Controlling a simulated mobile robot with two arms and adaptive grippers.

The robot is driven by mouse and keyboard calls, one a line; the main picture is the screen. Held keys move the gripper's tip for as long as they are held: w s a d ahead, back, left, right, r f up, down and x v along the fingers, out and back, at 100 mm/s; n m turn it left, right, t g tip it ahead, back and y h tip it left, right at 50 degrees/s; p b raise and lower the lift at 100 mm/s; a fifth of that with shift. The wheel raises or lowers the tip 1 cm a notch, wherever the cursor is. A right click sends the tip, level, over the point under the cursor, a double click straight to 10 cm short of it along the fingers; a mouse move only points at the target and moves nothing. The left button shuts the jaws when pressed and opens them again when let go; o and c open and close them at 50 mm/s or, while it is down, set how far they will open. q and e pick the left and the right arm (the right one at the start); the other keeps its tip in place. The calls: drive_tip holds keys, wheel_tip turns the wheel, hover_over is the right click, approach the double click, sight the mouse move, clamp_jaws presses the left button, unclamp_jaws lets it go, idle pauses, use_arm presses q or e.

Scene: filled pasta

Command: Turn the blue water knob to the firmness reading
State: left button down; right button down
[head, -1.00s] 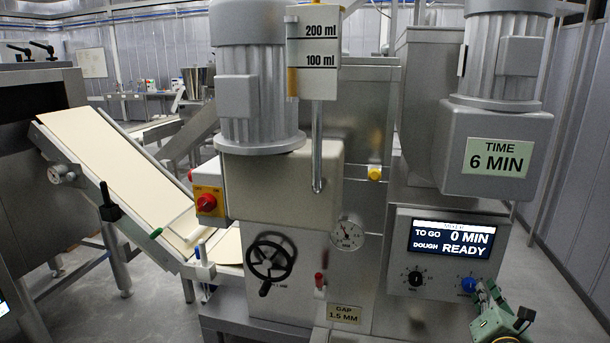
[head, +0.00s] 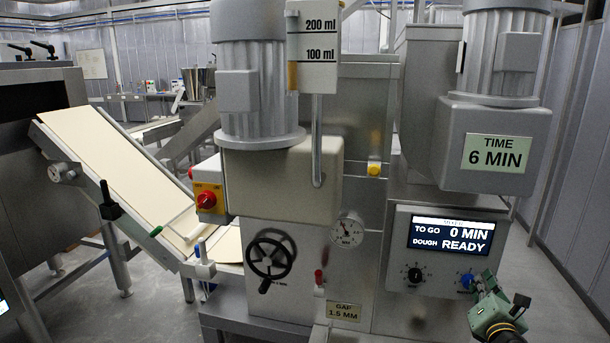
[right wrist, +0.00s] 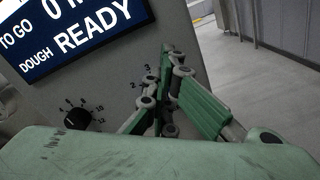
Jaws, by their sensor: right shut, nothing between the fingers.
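The blue water knob (head: 466,281) is on the front of the grey control box, below the right part of the display. My right gripper (head: 482,286) is just right of the knob, its fingers shut and empty. I cannot tell whether a fingertip touches the knob. In the right wrist view the shut fingers (right wrist: 172,95) stand in front of the panel beside the printed numbers 2 and 3, and the blue knob is hidden. A round white gauge (head: 347,232) with a needle is on the middle machine; its lettering is too small to read. My left gripper is out of view.
The display (head: 450,236) reads TO GO 0 MIN, DOUGH READY. A black knob (head: 415,275) sits left of the blue one. A black handwheel (head: 271,258) and a GAP 1.5 MM label (head: 344,312) are further left. Floor is free at the right.

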drive_tip(key=shift+a+b, duration=0.35)
drive_tip(key=shift+b, duration=0.05)
idle(0.4)
drive_tip(key=shift+f, duration=0.5)
idle(0.4)
drive_tip(key=shift+d+r, duration=0.15)
drive_tip(key=shift+d+r+p, duration=0.15)
drive_tip(key=shift+r+p, duration=0.1)
drive_tip(key=shift+p, duration=0.1)
drive_tip(key=shift+s+f, duration=0.15)
drive_tip(key=shift+s, duration=0.05)
drive_tip(key=p+v, duration=0.1)
drive_tip(key=v, duration=0.4)
drive_tip(key=shift+d+p, duration=0.1)
drive_tip(key=shift+p, duration=0.3)
